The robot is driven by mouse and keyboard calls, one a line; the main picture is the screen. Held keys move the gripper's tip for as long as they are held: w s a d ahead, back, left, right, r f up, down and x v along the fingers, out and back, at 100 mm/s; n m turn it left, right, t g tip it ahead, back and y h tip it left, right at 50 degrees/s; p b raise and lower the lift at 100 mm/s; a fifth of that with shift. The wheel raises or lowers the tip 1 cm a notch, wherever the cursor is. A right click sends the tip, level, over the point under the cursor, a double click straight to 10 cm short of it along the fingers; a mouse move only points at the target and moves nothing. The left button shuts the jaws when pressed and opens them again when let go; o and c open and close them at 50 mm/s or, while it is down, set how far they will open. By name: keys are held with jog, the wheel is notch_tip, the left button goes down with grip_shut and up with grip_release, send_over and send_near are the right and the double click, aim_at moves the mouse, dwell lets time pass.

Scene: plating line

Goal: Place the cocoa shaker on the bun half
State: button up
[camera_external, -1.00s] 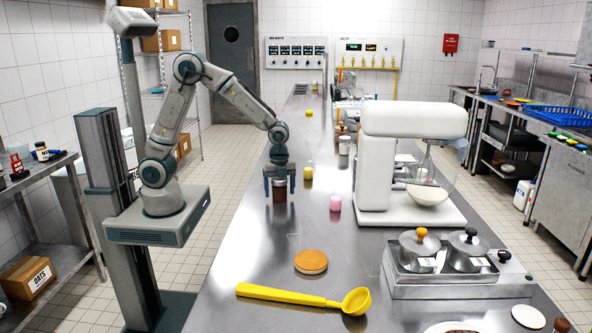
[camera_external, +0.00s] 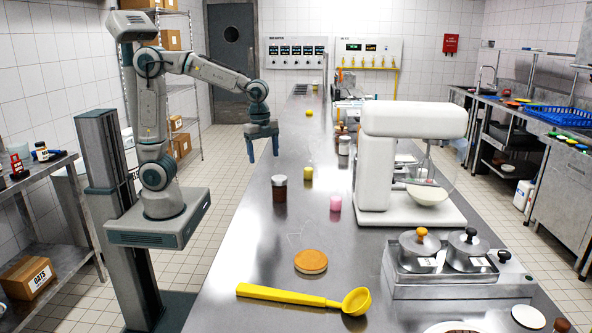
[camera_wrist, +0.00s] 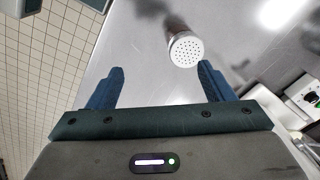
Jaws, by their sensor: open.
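The cocoa shaker (camera_external: 279,190), a dark brown jar with a pale lid, stands upright on the steel counter. In the wrist view its perforated metal top (camera_wrist: 186,50) shows beyond the fingertips, nearer the right finger. The bun half (camera_external: 311,262), a flat orange-brown round, lies on the counter closer to the external camera, with nothing on it. My gripper (camera_external: 262,152) is open and empty, raised above and behind-left of the shaker in the external view. Both blue fingers (camera_wrist: 161,68) show spread apart in the wrist view.
A yellow ladle (camera_external: 295,296) lies in front of the bun half. A pink item (camera_external: 335,203) and a yellow item (camera_external: 308,173) stand right of the shaker. A white mixer (camera_external: 412,125) and a lidded pot unit (camera_external: 445,285) occupy the right. Counter between shaker and bun is clear.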

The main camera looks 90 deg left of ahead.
jog(key=s+d+f+n+t, duration=0.2)
jog(key=s+n, duration=0.7)
jog(key=s, duration=0.5)
jog(key=shift+s+f+n, duration=0.25)
jog(key=shift+s+n, duration=0.05)
jog(key=shift+s, duration=0.05)
jog(key=shift+o, duration=0.5)
jog(key=shift+s+f+n, duration=0.25)
jog(key=shift+s+n, duration=0.15)
